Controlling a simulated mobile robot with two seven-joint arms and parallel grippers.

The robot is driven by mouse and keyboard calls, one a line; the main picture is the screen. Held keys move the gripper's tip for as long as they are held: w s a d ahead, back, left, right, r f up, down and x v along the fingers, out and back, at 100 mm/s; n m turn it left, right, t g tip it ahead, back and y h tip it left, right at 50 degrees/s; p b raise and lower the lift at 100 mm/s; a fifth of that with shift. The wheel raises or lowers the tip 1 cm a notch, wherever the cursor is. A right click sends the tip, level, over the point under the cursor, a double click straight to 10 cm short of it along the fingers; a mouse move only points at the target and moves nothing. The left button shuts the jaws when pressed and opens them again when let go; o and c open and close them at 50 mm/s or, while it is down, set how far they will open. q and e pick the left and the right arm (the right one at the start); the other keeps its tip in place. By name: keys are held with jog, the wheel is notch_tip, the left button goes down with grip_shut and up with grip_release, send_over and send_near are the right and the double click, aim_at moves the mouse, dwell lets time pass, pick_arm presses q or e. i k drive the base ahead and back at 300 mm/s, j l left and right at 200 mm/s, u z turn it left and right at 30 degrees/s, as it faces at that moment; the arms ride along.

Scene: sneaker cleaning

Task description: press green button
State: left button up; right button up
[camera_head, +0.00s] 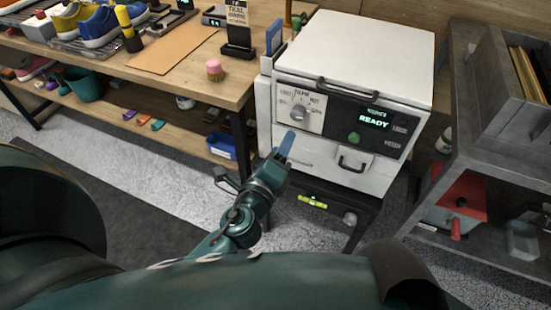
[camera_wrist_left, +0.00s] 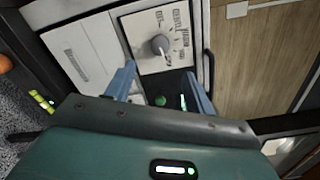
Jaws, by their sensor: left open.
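The green button (camera_head: 354,138) is on the dark front panel of a white machine (camera_head: 355,55). A display (camera_head: 375,120) to the right above it reads READY. My left gripper (camera_head: 286,146) is in front of the machine, left of and slightly below the button in the head view. In the left wrist view its two blue fingers (camera_wrist_left: 160,72) are apart with nothing between them, and the green button (camera_wrist_left: 160,100) shows in the gap beyond them. I see no contact with the button. My right gripper is not in view.
A grey dial (camera_head: 298,113) is left of the button, and a handle (camera_head: 352,163) is below it. A wooden bench (camera_head: 190,85) with shoes stands at left. A grey shelf unit (camera_head: 500,160) with a red-topped box (camera_head: 460,195) stands at right.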

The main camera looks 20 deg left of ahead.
aim_at(354, 137)
jog(key=k, duration=1)
